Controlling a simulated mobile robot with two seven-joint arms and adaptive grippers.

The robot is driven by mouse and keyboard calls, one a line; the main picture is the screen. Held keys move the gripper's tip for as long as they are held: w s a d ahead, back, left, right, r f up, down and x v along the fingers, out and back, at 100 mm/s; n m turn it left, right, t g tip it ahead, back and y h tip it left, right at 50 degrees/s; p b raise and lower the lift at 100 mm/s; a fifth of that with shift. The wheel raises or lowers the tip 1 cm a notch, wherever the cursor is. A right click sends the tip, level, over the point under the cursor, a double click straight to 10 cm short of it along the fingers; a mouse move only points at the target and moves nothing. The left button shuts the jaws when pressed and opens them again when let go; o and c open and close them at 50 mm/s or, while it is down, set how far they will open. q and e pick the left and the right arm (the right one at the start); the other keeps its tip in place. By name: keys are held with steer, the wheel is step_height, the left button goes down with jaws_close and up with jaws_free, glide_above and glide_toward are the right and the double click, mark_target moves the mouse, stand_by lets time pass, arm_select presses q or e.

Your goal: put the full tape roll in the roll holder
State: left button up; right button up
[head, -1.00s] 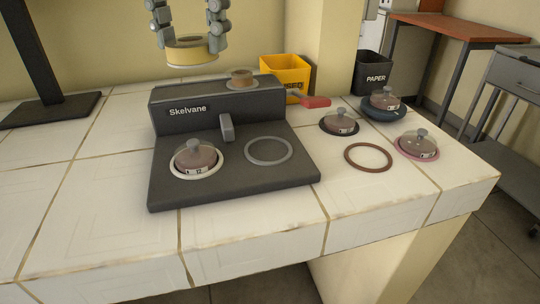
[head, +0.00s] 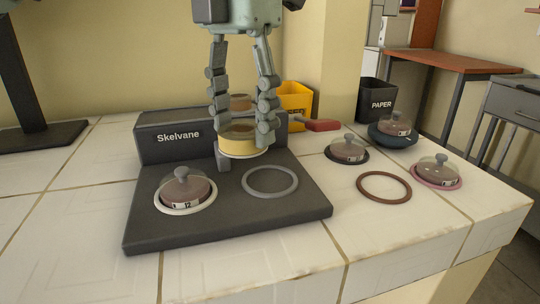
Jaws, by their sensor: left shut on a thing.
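My left gripper (head: 240,125) is shut on a yellow tape roll (head: 238,140), its fingers on either side. The roll is held flat in front of the raised back housing of the dark Skelvane unit (head: 145,228), close to a short grey post (head: 223,160) on it. Whether they touch I cannot tell. A small brown spool (head: 240,102) sits on top of the back housing, partly hidden by the fingers. Which part is the roll holder is not plain. My right gripper is not in view.
A domed dish (head: 183,187) sits in the unit's left ring; the grey right ring (head: 270,181) is empty. Several domed dishes and an empty brown ring (head: 384,187) are at right. A yellow bin (head: 297,97), a red-handled object (head: 322,125) and a black PAPER bin (head: 377,100) stand behind.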

arm_select(q)
steer(key=w+d+f, duration=0.2)
steer(key=d, duration=0.1)
steer(key=shift+d+f, duration=0.2)
steer(key=shift+f, duration=0.1)
step_height(320, 180, down, 4)
steer(key=shift+r, duration=0.1)
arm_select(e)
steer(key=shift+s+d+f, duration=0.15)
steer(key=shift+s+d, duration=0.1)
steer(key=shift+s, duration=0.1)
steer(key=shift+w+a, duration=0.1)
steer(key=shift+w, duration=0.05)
arm_select(q)
steer(key=o, duration=1)
steer(key=shift+o, duration=0.2)
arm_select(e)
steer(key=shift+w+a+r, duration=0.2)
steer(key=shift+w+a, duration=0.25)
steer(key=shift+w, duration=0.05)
